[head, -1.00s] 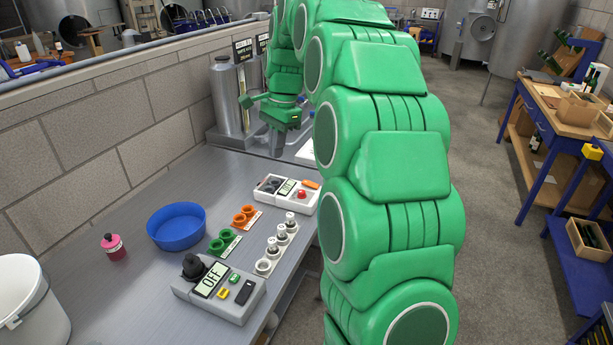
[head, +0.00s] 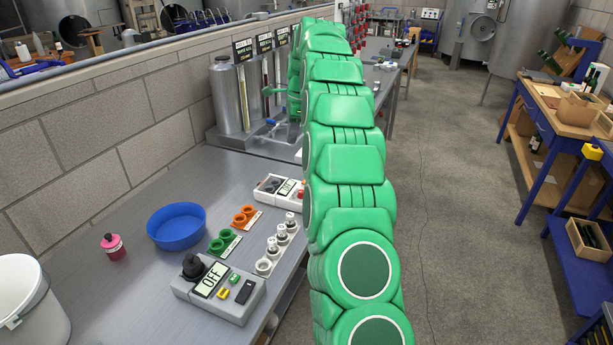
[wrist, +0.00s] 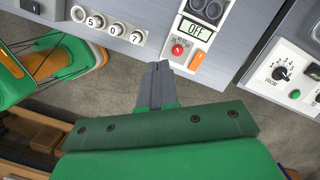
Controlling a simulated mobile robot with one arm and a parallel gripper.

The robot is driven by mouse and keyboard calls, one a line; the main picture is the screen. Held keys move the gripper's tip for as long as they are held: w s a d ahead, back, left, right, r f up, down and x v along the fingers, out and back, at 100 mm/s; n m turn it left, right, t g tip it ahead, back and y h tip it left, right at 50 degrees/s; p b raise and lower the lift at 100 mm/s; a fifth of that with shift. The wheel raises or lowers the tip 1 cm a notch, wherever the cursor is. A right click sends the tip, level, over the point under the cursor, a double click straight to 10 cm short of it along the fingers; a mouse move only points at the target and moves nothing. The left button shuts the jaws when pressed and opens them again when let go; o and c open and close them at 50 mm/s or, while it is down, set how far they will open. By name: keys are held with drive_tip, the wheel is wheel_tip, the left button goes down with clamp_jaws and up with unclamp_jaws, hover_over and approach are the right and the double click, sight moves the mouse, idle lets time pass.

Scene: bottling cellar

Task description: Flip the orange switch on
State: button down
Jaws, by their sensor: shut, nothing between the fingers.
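The orange switch (wrist: 197,60) is a small rocker on a white control box (wrist: 212,46) in the wrist view, beside a red button (wrist: 178,49) and under a display reading "Off" (wrist: 192,30). My gripper (wrist: 157,66) is shut and empty. Its tips lie left of and slightly below the switch in the wrist view, apart from it in the picture; their height above the bench is unclear. In the head view the white box (head: 268,187) is partly visible, but my arm hides the switch and my gripper.
A grey box (head: 222,290) with a black knob and an "OFF" display stands nearer on the bench. Green rings, orange rings, white numbered pieces, a blue bowl (head: 176,226) and a pink bottle (head: 113,247) stand around. A dial panel (wrist: 290,75) is at right in the wrist view.

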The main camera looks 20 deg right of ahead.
drive_tip(key=w+d+f+m, duration=0.6)
drive_tip(key=d+f, duration=0.2)
drive_tip(key=d, duration=0.1)
drive_tip(key=shift+w+d+t+h, duration=0.2)
drive_tip(key=shift+w+t+h, duration=0.1)
drive_tip(key=shift+w+h, duration=0.1)
drive_tip(key=shift+f, duration=0.2)
drive_tip(key=f, duration=0.4)
drive_tip(key=w+a+f, duration=0.1)
drive_tip(key=f, duration=0.8)
drive_tip(key=shift+w+a+f, duration=0.2)
drive_tip(key=shift+w+a, duration=0.05)
idle(0.4)
drive_tip(key=shift+w+a+f, duration=0.1)
drive_tip(key=shift+w+f, duration=0.05)
drive_tip(key=shift+f, duration=0.1)
